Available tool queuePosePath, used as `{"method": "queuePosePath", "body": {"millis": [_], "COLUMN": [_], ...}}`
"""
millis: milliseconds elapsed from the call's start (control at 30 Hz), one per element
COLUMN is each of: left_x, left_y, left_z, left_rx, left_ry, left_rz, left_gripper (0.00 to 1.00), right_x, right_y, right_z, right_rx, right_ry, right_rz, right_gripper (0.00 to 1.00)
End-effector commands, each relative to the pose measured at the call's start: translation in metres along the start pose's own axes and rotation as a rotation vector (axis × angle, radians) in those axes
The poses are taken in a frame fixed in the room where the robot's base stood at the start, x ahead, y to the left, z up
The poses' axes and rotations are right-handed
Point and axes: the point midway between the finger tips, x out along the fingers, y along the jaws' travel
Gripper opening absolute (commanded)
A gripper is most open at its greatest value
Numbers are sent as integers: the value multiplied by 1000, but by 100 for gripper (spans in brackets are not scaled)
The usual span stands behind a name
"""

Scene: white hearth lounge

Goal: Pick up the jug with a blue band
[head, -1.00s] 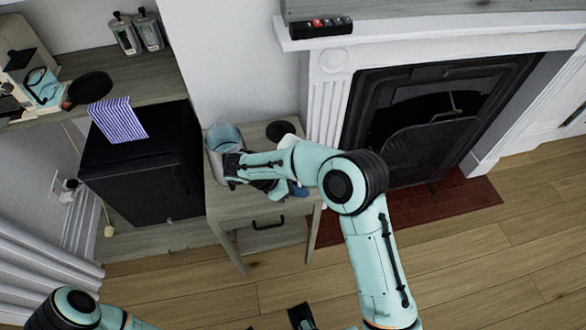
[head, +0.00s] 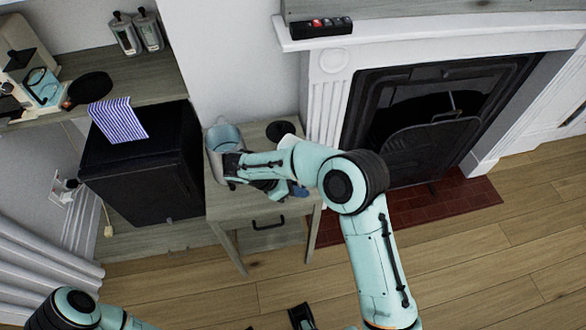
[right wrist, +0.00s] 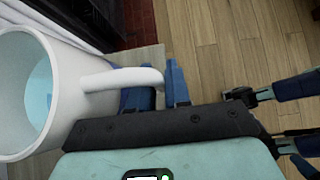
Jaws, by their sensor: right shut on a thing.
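I cannot tell whether the jug touches the table. My left gripper shows only in part.
The small table (head: 262,207) also bears a dark round thing (head: 280,130) at the back. A black cabinet-like box (head: 145,165) with a striped cloth (head: 117,118) stands to the left. The fireplace (head: 430,120) is to the right. The wooden floor in front is clear.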

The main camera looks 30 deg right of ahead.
Motion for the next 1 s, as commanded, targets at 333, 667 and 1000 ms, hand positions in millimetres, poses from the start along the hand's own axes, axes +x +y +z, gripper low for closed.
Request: {"method": "queuePosePath", "body": {"millis": [333, 667, 1000], "left_x": [0, -1, -8], "left_y": [0, 0, 2], "left_z": [0, 0, 3], "left_rx": [0, 0, 0], "left_ry": [0, -1, -7], "left_rz": [0, 0, -2], "left_gripper": [43, 43, 43], "right_x": [-2, -7, -56], "right_y": [1, 1, 2], "right_z": [2, 6, 56], "right_rx": [5, 5, 10], "right_ry": [-1, 0, 1], "right_rz": [4, 4, 8], "right_gripper": [0, 0, 0]}}
